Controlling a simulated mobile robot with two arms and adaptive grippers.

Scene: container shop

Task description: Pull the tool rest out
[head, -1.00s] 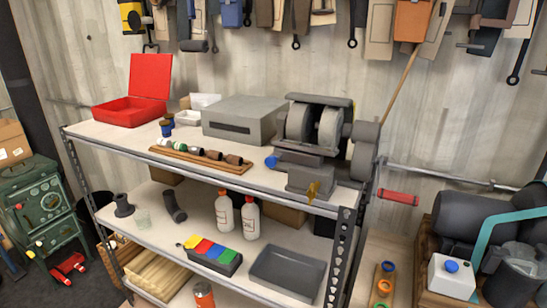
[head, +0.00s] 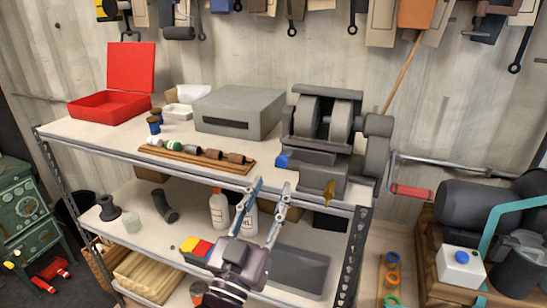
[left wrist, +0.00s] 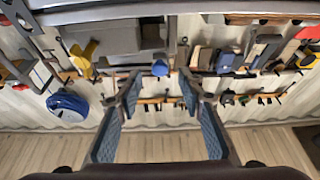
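The grey bench grinder (head: 330,125) stands at the right end of the top shelf. A grey block, which looks like its tool rest (head: 318,180), sits low at its front near the shelf edge. A blue knob (head: 282,161) is on the grinder's lower left side, and it also shows in the left wrist view (left wrist: 160,68). A brass-yellow lever (head: 329,193) hangs at the block's front. My left gripper (head: 272,185) is open and empty, its fingers pointing up toward the knob. In the left wrist view the knob appears between the fingertips (left wrist: 160,82), with no clear contact.
The top shelf (head: 100,134) also holds a wooden tray of small parts (head: 197,157), a grey box (head: 238,110) and a red case (head: 108,106). The lower shelf behind my arm holds white bottles (head: 218,210) and a grey tray (head: 300,268). A red-handled bar (head: 411,192) is at the right.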

